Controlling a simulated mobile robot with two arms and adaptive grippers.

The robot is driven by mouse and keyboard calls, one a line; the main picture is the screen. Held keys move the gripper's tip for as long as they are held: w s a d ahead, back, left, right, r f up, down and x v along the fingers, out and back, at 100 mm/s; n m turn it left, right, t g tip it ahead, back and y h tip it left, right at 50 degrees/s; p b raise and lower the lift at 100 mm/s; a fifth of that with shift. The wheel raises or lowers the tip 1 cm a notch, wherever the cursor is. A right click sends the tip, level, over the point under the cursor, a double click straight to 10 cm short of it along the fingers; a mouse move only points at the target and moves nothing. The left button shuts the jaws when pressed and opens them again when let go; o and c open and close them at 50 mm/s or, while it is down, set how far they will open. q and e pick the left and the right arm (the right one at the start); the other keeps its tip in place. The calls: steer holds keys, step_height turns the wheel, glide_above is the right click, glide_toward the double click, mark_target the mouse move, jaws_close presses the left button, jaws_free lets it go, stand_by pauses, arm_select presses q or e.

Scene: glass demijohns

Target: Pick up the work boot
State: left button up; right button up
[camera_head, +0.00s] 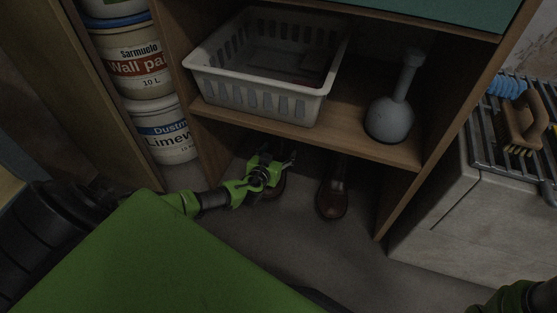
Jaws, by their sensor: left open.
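A pair of brown work boots stands on the floor in the dark space under the lowest shelf. The right boot (332,198) shows its rounded toe toward me, and its upper part is in shadow. The left boot (277,188) is mostly hidden behind my left gripper (281,158). That gripper reaches in from the left and is open, with its fingers in front of or over the left boot. I cannot tell whether they touch it. My right gripper is not in view; only a green and black part of mine shows at the bottom right corner.
The wooden shelf (378,149) above the boots holds a white basket (262,103) and a grey long-necked vessel (391,120). Paint buckets (168,138) are stacked at left. A cabinet at right bears a rack with a brush (521,117). Floor in front is clear.

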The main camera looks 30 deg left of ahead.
arm_select(q)
steer(key=c, duration=1.6)
steer(key=shift+r, duration=0.1)
steer(key=shift+c, duration=0.7)
steer(key=shift+r, duration=0.1)
